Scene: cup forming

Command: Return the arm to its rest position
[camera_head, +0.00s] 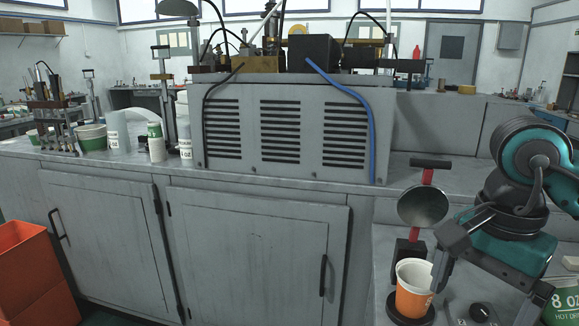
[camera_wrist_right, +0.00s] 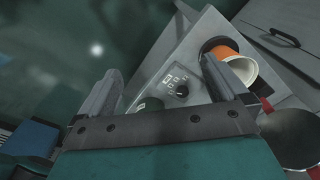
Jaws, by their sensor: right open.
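An orange paper cup with a white inside (camera_head: 412,293) stands upright on a dark round base (camera_head: 396,316) at the lower right of the head view. It also shows in the wrist view (camera_wrist_right: 225,56), right of my right gripper. My right gripper (camera_head: 484,298) is open and empty. In the head view its left finger overlaps the cup's right edge; in the wrist view (camera_wrist_right: 162,70) the cup lies outside the fingers, beyond the right one. I cannot tell whether that finger touches the cup. My left gripper is not in view.
A stand with a red post and a round metal dish (camera_head: 423,206) rises behind the cup. A dark knob (camera_head: 480,313) is on the panel. A green-and-white 8 oz cup (camera_head: 561,301) is at the right edge.

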